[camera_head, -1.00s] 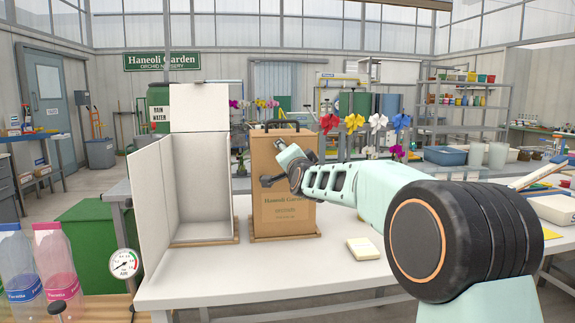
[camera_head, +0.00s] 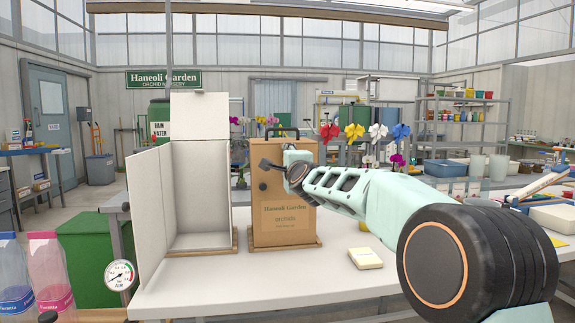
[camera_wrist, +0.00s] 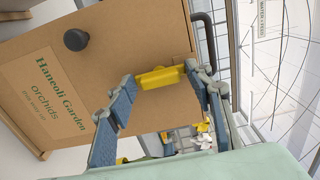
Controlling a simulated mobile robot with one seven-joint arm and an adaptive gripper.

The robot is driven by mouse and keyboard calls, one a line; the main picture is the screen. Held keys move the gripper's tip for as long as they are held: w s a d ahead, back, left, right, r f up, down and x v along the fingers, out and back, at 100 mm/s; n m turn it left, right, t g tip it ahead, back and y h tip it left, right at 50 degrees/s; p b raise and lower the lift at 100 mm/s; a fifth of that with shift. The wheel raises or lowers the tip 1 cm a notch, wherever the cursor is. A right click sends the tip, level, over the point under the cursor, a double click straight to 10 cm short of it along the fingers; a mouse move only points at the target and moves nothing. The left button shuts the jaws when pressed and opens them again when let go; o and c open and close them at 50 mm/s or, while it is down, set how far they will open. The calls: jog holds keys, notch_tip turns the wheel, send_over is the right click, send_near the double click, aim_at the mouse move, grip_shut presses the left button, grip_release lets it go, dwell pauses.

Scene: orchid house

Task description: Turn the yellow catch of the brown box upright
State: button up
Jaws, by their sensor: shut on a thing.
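The brown box (camera_head: 283,215) stands closed on the white table, its lettered front facing me. In the wrist view the box's front (camera_wrist: 115,55) appears turned on its side, with its top edge to the right. The yellow catch (camera_wrist: 162,77) sits on the front near that top edge. Its long side runs close to the box's up line, seemingly a little tilted; I cannot tell exactly. My gripper (camera_wrist: 160,80) is shut on the catch, one finger at each end. In the head view my gripper (camera_head: 272,167) is at the box's upper front and hides the catch.
A round dark knob (camera_wrist: 76,40) is on the box front, and a dark handle (camera_head: 281,131) is on top. An open white box (camera_head: 200,195) stands just left. A small pale yellow block (camera_head: 365,258) lies on the table (camera_head: 300,278) at the front right.

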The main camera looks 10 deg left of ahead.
dwell(0.4)
jog(key=o, duration=0.8)
jog(key=v, duration=1.2)
jog(key=shift+r, duration=0.15)
